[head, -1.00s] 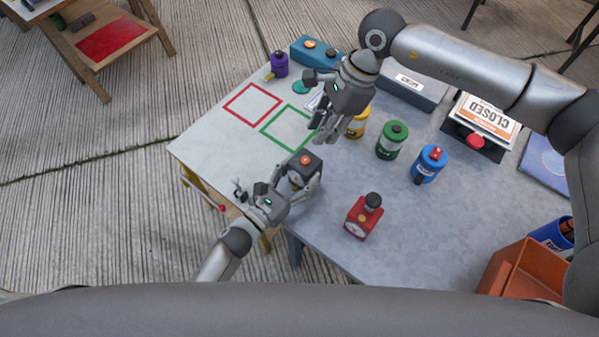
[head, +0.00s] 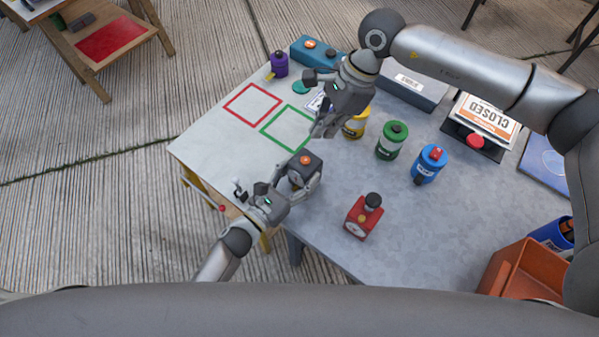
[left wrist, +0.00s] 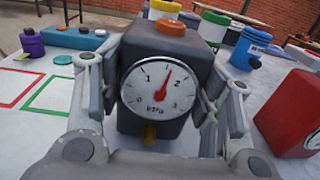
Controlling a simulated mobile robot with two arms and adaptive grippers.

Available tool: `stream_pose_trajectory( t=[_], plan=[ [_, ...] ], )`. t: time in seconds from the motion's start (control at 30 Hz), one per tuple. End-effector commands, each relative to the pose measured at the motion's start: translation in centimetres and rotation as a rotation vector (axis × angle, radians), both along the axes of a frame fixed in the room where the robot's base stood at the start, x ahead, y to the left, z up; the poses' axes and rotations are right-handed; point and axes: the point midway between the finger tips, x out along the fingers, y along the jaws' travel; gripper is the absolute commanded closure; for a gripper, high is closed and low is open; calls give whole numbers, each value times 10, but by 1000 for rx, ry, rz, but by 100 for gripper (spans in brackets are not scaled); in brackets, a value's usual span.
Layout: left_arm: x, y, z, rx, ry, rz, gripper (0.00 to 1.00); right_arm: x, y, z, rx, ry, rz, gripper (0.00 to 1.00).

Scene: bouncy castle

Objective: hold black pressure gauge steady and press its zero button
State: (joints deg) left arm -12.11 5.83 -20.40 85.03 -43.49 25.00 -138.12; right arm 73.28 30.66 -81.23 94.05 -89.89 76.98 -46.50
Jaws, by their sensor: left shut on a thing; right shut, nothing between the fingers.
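The black pressure gauge (head: 304,168) stands upright on the grey table near its front edge. It has an orange button on top, which also shows in the left wrist view (left wrist: 170,28). Its white dial (left wrist: 159,86), with a red needle a little past 1, faces the left wrist camera. My left gripper (head: 297,184) is shut around the gauge's body, one finger on each side. My right gripper (head: 318,131) is shut and empty, above the table behind the gauge and clear of the button.
A red gauge (head: 364,215) stands to the right. Yellow (head: 356,125), green (head: 392,141) and blue (head: 428,164) canisters stand behind. Red (head: 252,104) and green (head: 288,128) outlined squares lie bare at left. An orange bin (head: 524,270) is at the right front.

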Motion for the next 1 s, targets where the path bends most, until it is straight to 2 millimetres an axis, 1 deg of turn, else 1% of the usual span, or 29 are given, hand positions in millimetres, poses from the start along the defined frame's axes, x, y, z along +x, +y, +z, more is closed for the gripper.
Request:
stream_pose_trajectory(
  t=[0.57, 0.67, 0.83, 1.0],
  plan=[
    [0, 0, 0, 1, 1, 0, 78, -2, 2, -1, 6, -4, 3, 100],
    [0, 0, 0, 1, 1, 0, 78, -6, 7, -5, 33, -23, 13, 100],
    [0, 0, 0, 1, 1, 0, 78, -17, 26, -10, 130, -106, 31, 100],
    [0, 0, 0, 1, 1, 1, 78, -23, 41, -4, 248, -231, 23, 100]
  ],
)
